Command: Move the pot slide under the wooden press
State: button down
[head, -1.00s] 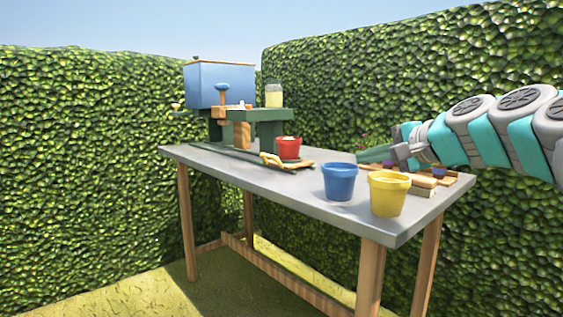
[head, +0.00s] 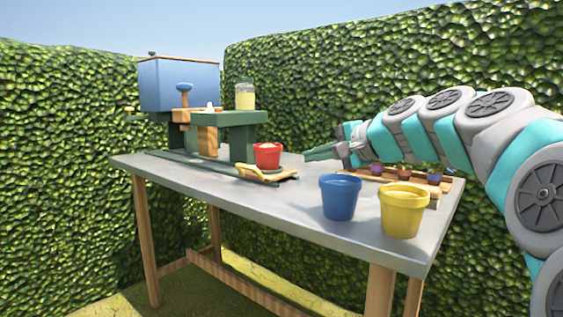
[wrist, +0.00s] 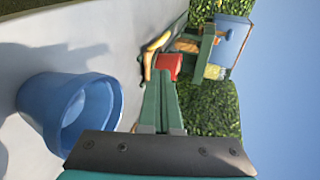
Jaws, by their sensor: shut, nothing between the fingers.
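The pot slide (head: 264,176) is a wooden tray with a yellow handle on a green rail, at the near end of the green press stand. The wooden press (head: 207,138) hangs under the green stand, left of the red pot. My gripper (head: 307,154) is shut and empty, above the table and to the right of the red pot, apart from it. In the wrist view the shut green fingers (wrist: 160,85) point toward the red pot (wrist: 168,67) and the yellow handle (wrist: 153,52).
A blue pot (head: 340,197) and a yellow pot (head: 402,211) stand near the table's front right edge. A wooden tray with small plants (head: 434,180) lies behind them. A blue box (head: 180,85) and a jar (head: 245,97) sit on the stand. The grey table (head: 200,180) is clear front left.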

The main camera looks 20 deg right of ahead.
aim_at(256, 170)
jog(key=b+x, duration=0.1)
jog(key=x, duration=1.8)
jog(key=shift+a, duration=0.1)
jog(key=shift+w, duration=0.15)
